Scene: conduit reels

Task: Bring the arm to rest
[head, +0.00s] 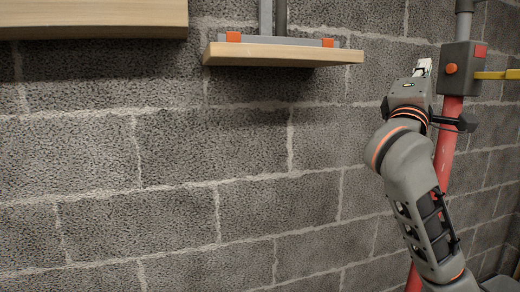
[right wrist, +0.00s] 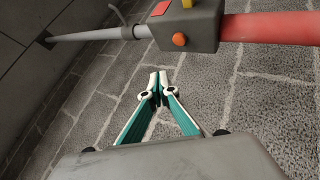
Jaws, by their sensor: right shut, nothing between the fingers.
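My right gripper (head: 423,68) is raised in front of the block wall at the right of the head view, close to a grey box (head: 461,68) on a pipe. In the right wrist view my right gripper (right wrist: 158,82) has its white fingertips together, with nothing between them. The grey box (right wrist: 188,25) lies beyond the fingertips there, apart from them in the picture. My left gripper is in neither view.
A red pipe (head: 448,150) runs down from the box behind my right arm, and a yellow lever (head: 495,75) sticks out right. A wooden shelf (head: 283,55) and a wooden board (head: 95,20) are at the upper left. The wall below them is clear.

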